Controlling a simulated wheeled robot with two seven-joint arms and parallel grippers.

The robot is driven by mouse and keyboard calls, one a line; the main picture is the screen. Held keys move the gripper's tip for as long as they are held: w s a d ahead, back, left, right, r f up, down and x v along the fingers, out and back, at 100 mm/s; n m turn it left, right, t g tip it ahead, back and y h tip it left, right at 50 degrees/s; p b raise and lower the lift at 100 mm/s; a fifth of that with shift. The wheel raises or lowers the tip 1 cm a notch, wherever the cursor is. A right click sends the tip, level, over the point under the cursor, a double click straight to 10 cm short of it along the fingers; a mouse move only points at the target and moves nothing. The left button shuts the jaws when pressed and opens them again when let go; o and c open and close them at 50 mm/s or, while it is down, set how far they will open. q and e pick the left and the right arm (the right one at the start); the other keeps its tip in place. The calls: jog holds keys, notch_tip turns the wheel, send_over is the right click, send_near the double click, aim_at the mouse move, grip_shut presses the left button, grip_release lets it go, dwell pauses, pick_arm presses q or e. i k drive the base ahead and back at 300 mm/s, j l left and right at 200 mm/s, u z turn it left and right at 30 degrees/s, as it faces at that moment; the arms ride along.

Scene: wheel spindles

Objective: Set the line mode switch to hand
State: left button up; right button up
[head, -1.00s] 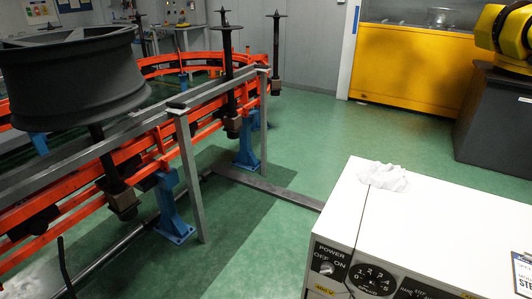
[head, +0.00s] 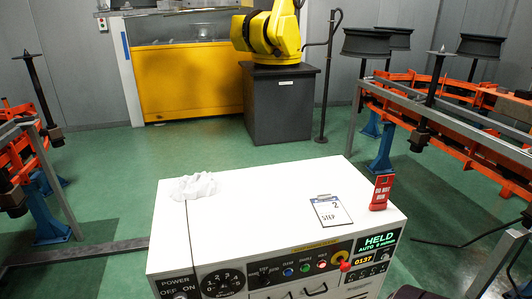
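The white control cabinet (head: 262,208) stands in the lower middle, with its control panel on the front face. A small switch area (head: 266,273) right of the numbered dial has tiny labels; which way its lever points is too small to tell. The green display (head: 379,243) at the panel's right reads HELD and AUTO. Neither of my grippers is in view.
The numbered dial (head: 222,281) and a red-tipped knob (head: 343,265) are on the panel. Orange conveyor rails (head: 455,125) with wheels stand right; a yellow robot arm (head: 268,35) stands behind.

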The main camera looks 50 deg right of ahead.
aim_at(264, 280)
jog(key=z, duration=1.8)
